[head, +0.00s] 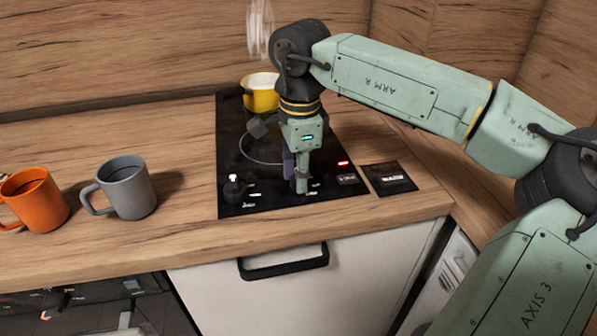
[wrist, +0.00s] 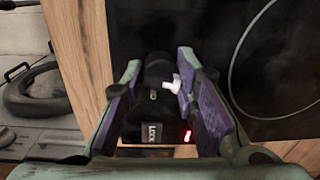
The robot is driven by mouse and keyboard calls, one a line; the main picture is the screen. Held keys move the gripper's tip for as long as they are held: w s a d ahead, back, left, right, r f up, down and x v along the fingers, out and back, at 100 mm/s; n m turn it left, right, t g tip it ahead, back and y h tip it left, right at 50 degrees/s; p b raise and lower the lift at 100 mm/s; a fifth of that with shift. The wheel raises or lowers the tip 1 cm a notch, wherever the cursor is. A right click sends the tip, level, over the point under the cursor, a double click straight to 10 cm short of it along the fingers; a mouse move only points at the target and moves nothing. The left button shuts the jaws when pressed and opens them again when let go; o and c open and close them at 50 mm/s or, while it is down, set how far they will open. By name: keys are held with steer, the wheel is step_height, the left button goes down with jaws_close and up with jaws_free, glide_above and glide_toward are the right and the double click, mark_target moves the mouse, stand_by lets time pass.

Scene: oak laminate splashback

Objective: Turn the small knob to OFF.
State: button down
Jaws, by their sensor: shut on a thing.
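My gripper (head: 298,187) points down at the front of the black cooktop (head: 235,145). In the wrist view its purple-padded fingers (wrist: 159,65) are shut around a dark knob (wrist: 156,70). A white pointer (wrist: 172,84) on the knob reaches toward the right finger. In the head view the fingers hide this knob, and its setting marks are too small or covered to read. Another black knob (head: 234,189) stands to the left on the cooktop, apart from the gripper.
A small labelled block (head: 347,179), marked LOCK or similar, and a lit red light (head: 343,162) lie right of the gripper. A yellow pot (head: 261,97) steams at the back. An orange mug (head: 38,198) and grey mug (head: 128,187) stand left. A black plate (head: 390,179) lies right.

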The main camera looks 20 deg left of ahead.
steer(key=shift+n, duration=0.7)
steer(key=c, duration=1.3)
jaws_free()
steer(key=shift+r, duration=0.15)
steer(key=r, duration=1.1)
steer(key=shift+s+d+r, duration=0.2)
steer(key=shift+r, duration=0.2)
